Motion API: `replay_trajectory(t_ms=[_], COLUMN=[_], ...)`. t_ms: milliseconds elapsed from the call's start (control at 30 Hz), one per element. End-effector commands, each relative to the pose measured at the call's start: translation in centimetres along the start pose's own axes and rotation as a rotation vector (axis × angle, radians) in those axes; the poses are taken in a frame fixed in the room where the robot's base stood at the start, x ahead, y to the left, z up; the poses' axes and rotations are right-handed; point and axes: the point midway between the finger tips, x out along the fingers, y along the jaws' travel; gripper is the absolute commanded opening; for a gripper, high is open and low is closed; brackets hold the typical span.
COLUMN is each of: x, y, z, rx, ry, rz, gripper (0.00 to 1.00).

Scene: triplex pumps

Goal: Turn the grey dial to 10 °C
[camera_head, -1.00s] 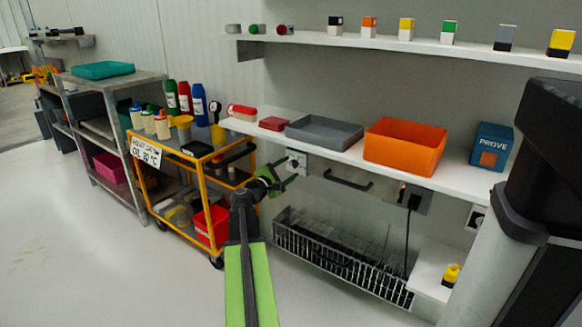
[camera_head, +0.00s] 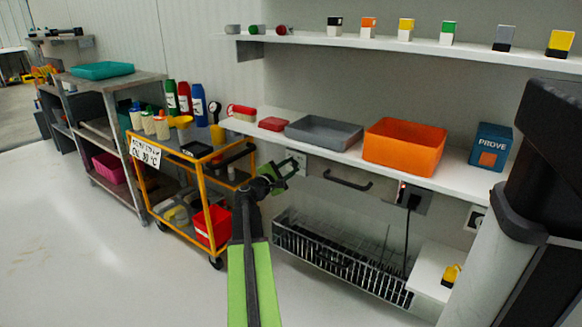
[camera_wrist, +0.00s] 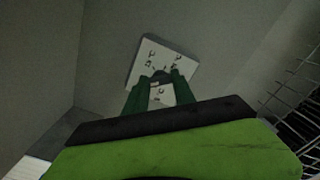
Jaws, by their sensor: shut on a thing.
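My gripper (camera_head: 288,173) reaches to a white panel (camera_head: 298,157) on the grey wall under the white shelf, right of the yellow trolley. In the wrist view the panel (camera_wrist: 142,68) appears tilted, with small dark markings on its face. The green fingertips (camera_wrist: 161,78) meet at the middle of the panel, closed around the grey dial. The dial is mostly hidden between the fingers, and its pointer and scale figures cannot be read.
The shelf (camera_head: 345,154) above carries a grey tray (camera_head: 322,122) and an orange bin (camera_head: 403,166). The yellow trolley (camera_head: 205,203) stands left of my arm. A wire basket (camera_head: 340,262) hangs below to the right. Open floor lies at the left.

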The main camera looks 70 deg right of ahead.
Motion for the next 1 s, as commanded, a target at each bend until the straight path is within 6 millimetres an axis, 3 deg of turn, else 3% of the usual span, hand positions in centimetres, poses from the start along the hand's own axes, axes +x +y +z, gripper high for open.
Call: replay_trajectory(t_ms=[200,433,467,600,867,1000], x=[-0.1,-0.1,-0.1,-0.1,-0.1,-1.2], y=[-0.3,-0.4,-0.4,-0.3,-0.1,-0.1], z=[0.1,0.1,0.1,0.1,0.0,0.0], rx=[0.124,0.126,0.126,0.125,0.123,0.122], ry=[-0.003,-0.004,-0.004,-0.003,-0.001,0.001], rz=[-0.008,-0.009,-0.009,-0.007,-0.004,-0.002], gripper=[0.00,0.00,0.35,0.53,0.53,0.53])
